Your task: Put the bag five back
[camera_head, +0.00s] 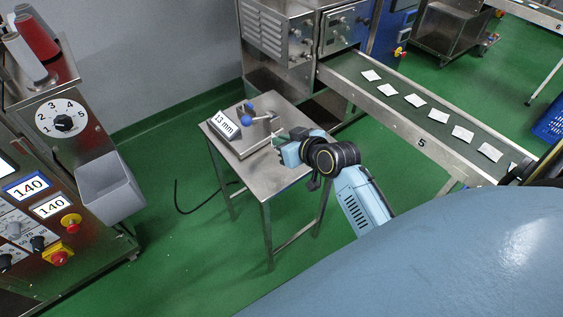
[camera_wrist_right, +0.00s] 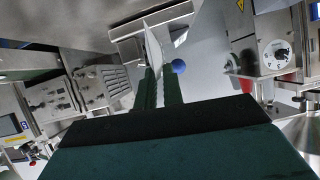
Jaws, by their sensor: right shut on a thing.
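My right gripper (camera_head: 279,141) reaches over the small steel table, at the fixture with the "13 mm" display (camera_head: 224,125). In the right wrist view, its two green fingers (camera_wrist_right: 161,92) are shut on a thin white teabag (camera_wrist_right: 153,48), seen nearly edge-on. The bag is hidden or too small to tell in the head view. The number 5 conveyor (camera_head: 390,127) carries several white bags (camera_head: 414,100) spaced in a row along its belt. My left gripper is not in view.
The steel table (camera_head: 270,181) stands clear of the conveyor. A machine with a dial (camera_head: 61,118) and grey bin (camera_head: 110,188) stands at left. Green floor lies between.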

